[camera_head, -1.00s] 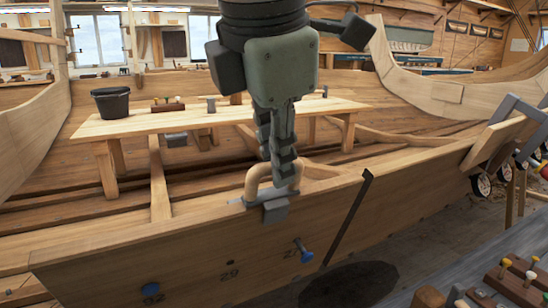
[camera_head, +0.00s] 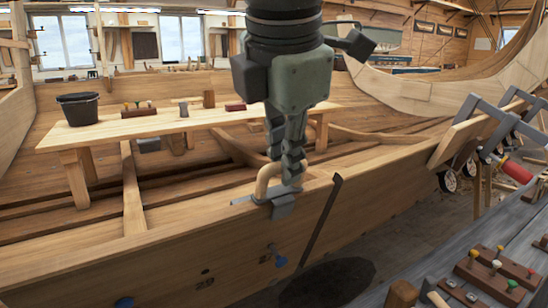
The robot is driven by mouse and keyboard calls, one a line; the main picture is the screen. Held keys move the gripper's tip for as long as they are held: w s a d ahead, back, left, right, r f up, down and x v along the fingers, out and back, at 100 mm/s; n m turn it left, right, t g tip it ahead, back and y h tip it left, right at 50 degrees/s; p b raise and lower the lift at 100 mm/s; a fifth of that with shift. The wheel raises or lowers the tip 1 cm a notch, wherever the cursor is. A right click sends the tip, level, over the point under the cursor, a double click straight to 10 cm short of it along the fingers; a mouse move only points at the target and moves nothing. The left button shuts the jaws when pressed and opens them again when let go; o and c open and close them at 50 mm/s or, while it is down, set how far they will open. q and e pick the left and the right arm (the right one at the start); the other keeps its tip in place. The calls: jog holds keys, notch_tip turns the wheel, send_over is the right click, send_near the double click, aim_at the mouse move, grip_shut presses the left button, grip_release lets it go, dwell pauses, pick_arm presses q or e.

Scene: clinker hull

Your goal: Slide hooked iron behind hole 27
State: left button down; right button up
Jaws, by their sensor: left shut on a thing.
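My left gripper (camera_head: 289,170) comes down from above and is shut on the hooked iron (camera_head: 283,207), a grey metal piece with a pale looped handle (camera_head: 265,182). The iron straddles the top edge of the hull plank (camera_head: 170,262). A grey block of it hangs on the outer face; the part inside the hull is mostly hidden. Below it a blue-headed pin (camera_head: 281,262) sticks out of the plank, beside a partly legible number starting with 2. Left of it is a dark hole (camera_head: 205,271) marked 29. My right gripper is not in view.
A dark strip (camera_head: 322,222) crosses the plank's face right of the iron. Another blue pin (camera_head: 124,302) is at lower left. A bench (camera_head: 200,120) with a black bucket (camera_head: 78,108) stands behind. Clamps (camera_head: 510,120) grip the plank at right. A grey bench (camera_head: 400,270) holds tools at lower right.

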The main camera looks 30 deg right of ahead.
pick_arm(q)
jog(key=shift+d+r, duration=0.1)
dwell(0.6)
jog(key=c, duration=1.5)
grip_release()
jog(key=shift+s, duration=0.1)
jog(key=shift+o, duration=0.2)
jog(key=shift+r+p, duration=2.1)
jog(key=shift+r, duration=1.9)
